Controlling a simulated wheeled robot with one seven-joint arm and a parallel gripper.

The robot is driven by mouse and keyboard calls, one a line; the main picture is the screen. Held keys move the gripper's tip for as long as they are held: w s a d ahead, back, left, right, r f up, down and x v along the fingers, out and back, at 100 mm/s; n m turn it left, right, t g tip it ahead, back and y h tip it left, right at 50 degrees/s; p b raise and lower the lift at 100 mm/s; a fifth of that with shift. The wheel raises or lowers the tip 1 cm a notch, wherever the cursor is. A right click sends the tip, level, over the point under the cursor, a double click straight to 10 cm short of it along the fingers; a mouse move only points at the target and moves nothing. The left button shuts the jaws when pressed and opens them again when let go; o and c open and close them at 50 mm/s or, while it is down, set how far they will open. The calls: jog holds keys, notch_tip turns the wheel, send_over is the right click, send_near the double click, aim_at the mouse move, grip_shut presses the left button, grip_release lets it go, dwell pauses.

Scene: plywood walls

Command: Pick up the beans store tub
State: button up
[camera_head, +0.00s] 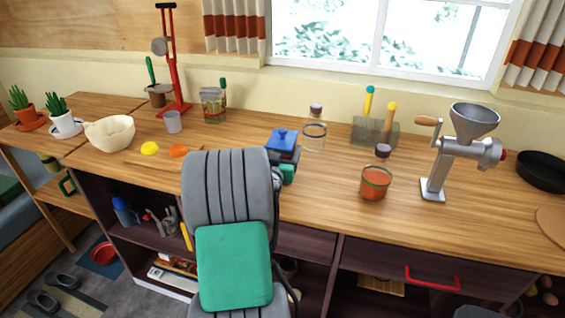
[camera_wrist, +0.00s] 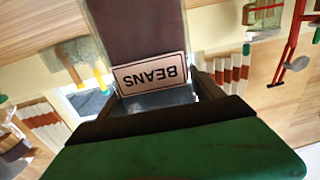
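A thin bright gap seems to show beside the right finger; contact on the left is unclear. In the head view, my arm hides most of the gripper and the tub's lower part.
A red-filled jar (camera_head: 375,181) and a metal grinder (camera_head: 440,160) stand farther right. An orange item (camera_head: 178,151) and a yellow item (camera_head: 150,148) lie left. Bare wood lies in front of the glass jar.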

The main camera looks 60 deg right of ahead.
grip_shut()
jog(key=shift+r, duration=0.1)
dwell(0.7)
